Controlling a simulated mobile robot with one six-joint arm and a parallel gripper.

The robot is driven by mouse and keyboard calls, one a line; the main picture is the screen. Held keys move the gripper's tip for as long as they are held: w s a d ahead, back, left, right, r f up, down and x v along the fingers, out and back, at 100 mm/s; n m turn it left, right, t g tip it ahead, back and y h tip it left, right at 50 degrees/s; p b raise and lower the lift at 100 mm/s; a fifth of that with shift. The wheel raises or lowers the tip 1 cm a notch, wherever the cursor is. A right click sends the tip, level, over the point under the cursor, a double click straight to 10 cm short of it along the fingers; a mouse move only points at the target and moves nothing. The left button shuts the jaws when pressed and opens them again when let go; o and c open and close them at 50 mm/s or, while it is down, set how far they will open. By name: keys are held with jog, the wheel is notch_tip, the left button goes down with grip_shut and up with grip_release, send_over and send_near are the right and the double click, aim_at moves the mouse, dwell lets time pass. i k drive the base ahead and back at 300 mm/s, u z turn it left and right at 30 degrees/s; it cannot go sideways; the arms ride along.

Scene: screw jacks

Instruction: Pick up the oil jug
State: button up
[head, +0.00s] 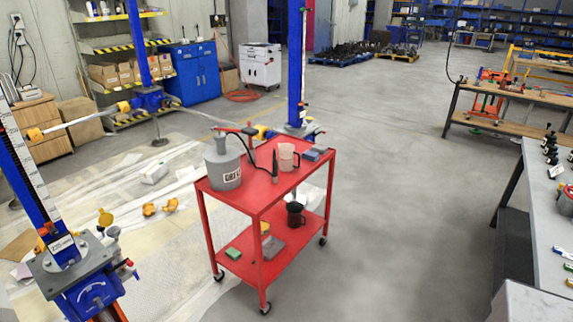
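A red two-shelf cart (264,203) on castors stands in the middle of the picture. On its top shelf, at the back right, stands an upright translucent pinkish jug (287,158) with a handle. A dark jug (295,214) stands on the lower shelf at the right, partly behind a cart leg. I cannot tell from the picture which of the two is the oil jug. A grey lidded canister (222,165) with a black hose stands at the left of the top shelf. My gripper is not in view.
A dark bottle-like tool (275,167) and a blue-grey box (312,155) lie near the translucent jug. A blue screw jack (80,285) stands at lower left. A workbench (545,190) is at right. Open floor (400,190) lies right of the cart.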

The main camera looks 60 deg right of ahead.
aim_at(286, 153)
jog(key=z, duration=1.05)
jog(key=i, duration=0.5)
jog(key=u, duration=0.2)
